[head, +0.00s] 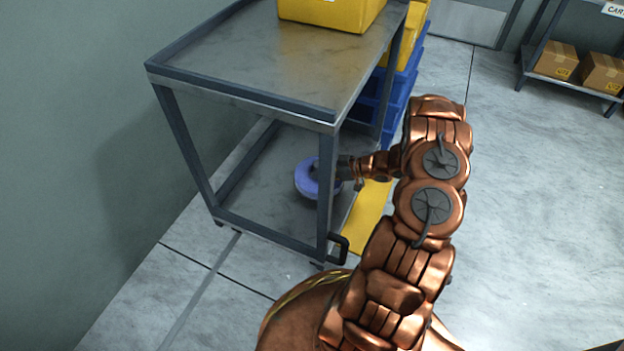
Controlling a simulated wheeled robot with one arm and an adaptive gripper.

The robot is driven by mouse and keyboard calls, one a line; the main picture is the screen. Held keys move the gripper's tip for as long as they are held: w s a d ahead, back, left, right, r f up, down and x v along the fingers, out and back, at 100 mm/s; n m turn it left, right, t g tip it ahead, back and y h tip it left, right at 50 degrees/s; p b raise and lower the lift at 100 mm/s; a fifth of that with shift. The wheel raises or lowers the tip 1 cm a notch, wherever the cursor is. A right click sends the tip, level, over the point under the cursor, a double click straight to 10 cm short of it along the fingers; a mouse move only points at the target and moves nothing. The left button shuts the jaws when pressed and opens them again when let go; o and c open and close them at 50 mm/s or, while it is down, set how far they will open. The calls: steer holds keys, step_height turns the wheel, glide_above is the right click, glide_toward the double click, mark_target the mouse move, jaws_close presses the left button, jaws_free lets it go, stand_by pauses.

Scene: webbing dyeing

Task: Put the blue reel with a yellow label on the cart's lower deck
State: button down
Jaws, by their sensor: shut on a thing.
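The blue reel (304,178) is at the lower deck of the cart, between the cart's posts, partly hidden by the near right post. No yellow label shows on its visible side. My gripper (344,169) reaches in from the right and is shut on the reel's right side; its fingertips are mostly hidden. The cart's lower deck (262,192) is grey metal and looks bare apart from the reel. I cannot tell whether the reel touches the deck or hangs just above it.
The cart's upper deck (230,62) carries a yellow bin (330,10). Blue and yellow bins (402,85) stand stacked behind the cart. A yellow floor patch (368,215) lies right of the cart. Cardboard boxes (556,60) sit on a far-right shelf. The right floor is clear.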

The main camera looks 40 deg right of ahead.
steer(key=shift+w+a+f, duration=0.1)
steer(key=shift+w+a, duration=0.55)
steer(key=shift+a, duration=0.35)
steer(key=shift+w+a+f+b, duration=0.1)
steer(key=shift+a+f+b, duration=0.05)
steer(key=shift+f+b, duration=1)
steer(key=shift+f, duration=0.55)
steer(key=shift+f, duration=0.1)
steer(key=c, duration=0.6)
jaws_free()
steer(key=shift+f, duration=0.1)
steer(key=p+v, duration=0.2)
steer(key=v, duration=0.3)
steer(key=p+v, duration=0.1)
steer(key=v, duration=0.4)
steer(key=shift+s+r+p, duration=0.25)
steer(key=shift+r+p, duration=0.15)
steer(key=shift+v, duration=0.8)
